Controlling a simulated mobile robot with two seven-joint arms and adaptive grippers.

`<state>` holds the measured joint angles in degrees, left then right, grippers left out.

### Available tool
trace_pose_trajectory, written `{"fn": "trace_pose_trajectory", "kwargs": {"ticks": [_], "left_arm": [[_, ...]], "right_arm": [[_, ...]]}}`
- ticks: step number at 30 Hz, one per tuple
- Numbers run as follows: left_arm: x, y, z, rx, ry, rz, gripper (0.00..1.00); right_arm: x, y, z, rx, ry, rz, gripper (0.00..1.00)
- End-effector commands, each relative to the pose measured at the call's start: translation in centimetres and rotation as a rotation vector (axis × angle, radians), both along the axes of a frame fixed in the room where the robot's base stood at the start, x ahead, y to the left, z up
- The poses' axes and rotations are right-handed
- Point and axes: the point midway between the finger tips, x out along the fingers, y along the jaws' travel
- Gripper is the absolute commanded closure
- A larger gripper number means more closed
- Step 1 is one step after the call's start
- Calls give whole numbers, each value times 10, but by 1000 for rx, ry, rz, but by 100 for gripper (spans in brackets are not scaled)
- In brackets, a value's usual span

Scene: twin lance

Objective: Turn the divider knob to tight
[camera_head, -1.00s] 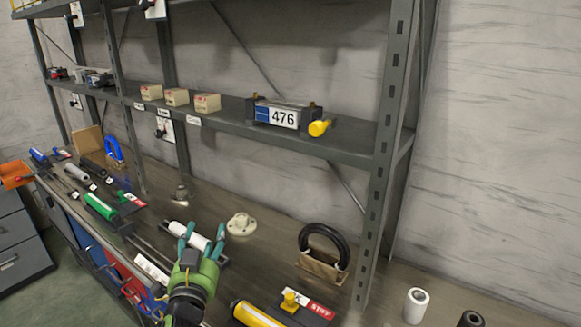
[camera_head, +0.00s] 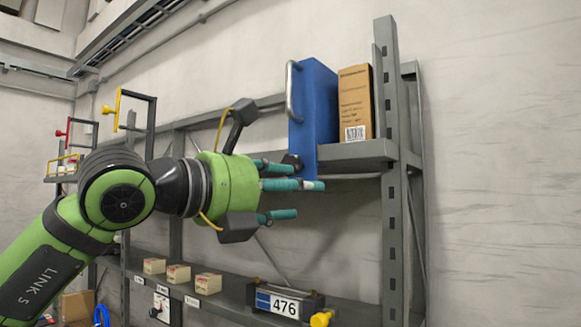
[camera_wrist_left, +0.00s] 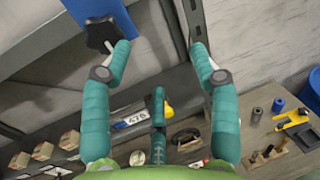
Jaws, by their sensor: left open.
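A blue divider plate (camera_head: 316,105) with a silver handle (camera_head: 292,92) stands upright on the upper shelf. A black knob (camera_head: 291,161) sits low on it, partly hidden by my fingers. In the left wrist view the black star-shaped knob (camera_wrist_left: 98,33) shows in front of the blue divider (camera_wrist_left: 90,8). My left gripper (camera_head: 297,188) has its fingers spread beside the knob. In the left wrist view the gripper (camera_wrist_left: 160,60) is open and empty, with the knob near the left fingertip; I cannot tell whether they touch. No tight marking is readable. My right gripper is not in view.
A cardboard box (camera_head: 355,103) stands right of the divider, near a grey upright (camera_head: 392,200). On the lower shelf are small boxes (camera_head: 179,273) and a 476 unit (camera_head: 285,303) with a yellow knob (camera_head: 321,318). Yellow (camera_head: 107,110) and red knobs show at the left.

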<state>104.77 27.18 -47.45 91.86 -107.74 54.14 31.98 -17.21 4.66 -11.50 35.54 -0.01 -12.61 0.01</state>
Motion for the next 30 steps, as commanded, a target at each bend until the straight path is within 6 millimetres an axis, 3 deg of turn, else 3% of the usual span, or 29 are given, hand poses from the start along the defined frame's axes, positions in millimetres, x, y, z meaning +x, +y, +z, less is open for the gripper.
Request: {"fn": "trace_pose_trajectory", "kwargs": {"ticks": [3,8,21,30], "left_arm": [[-1,25,27,59,-53,140,39],[1,39,41,86,-74,221,39],[49,4,44,87,-72,221,39],[56,-1,40,85,-75,220,39]], "right_arm": [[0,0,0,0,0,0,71],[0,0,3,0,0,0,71],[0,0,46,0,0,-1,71],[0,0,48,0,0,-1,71]]}}
